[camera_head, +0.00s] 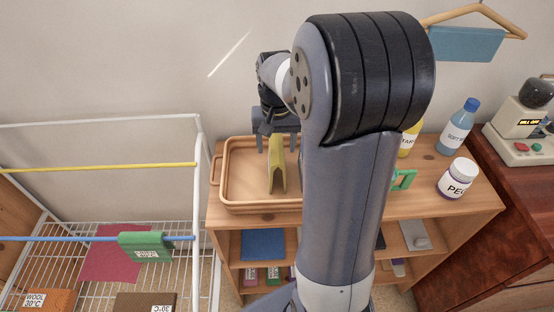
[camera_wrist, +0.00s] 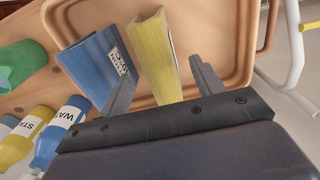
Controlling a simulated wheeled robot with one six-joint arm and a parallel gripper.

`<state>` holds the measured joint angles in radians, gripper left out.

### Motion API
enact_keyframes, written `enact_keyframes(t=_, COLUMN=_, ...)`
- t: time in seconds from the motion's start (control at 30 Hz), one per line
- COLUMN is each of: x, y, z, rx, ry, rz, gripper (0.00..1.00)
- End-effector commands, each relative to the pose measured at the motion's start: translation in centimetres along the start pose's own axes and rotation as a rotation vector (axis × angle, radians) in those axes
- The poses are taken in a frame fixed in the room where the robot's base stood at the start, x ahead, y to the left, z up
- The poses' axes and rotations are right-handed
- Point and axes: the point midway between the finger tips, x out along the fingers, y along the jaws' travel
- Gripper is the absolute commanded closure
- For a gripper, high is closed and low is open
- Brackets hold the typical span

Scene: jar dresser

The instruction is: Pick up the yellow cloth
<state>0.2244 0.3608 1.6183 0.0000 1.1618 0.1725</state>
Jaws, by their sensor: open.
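The yellow cloth (camera_head: 277,166) stands as a folded, upright piece in the tan tray (camera_head: 232,191) on the wooden shelf unit. In the wrist view the yellow cloth (camera_wrist: 157,60) lies between the two open fingers of my gripper (camera_wrist: 163,82), with a gap to the finger on the right. My gripper (camera_head: 277,137) is over the tray in the head view, at the cloth's upper end. I cannot tell whether a finger touches the cloth. A blue folded cloth (camera_wrist: 92,55) with a white label is close to the left finger; my arm hides it in the head view.
A blue-capped bottle (camera_head: 456,130), a yellow bottle (camera_head: 409,140) and a white jar (camera_head: 457,178) stand right of the tray. A white drying rack (camera_head: 199,150) stands at left, with a green cloth (camera_head: 145,246) on its blue rod. A machine (camera_head: 520,130) stands far right.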

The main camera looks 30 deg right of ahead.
Motion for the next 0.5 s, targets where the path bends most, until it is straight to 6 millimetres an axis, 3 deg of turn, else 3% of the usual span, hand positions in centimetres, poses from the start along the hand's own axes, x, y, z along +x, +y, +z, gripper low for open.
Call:
enact_keyframes(t=0.3, x=4.3, y=0.1, z=-0.4, rx=0.0, ry=-0.004, rz=0.001, gripper=0.37)
enact_keyframes(t=0.5, x=4.7, y=0.1, z=-0.4, rx=0.0, ry=0.0, rz=0.0, gripper=0.37)
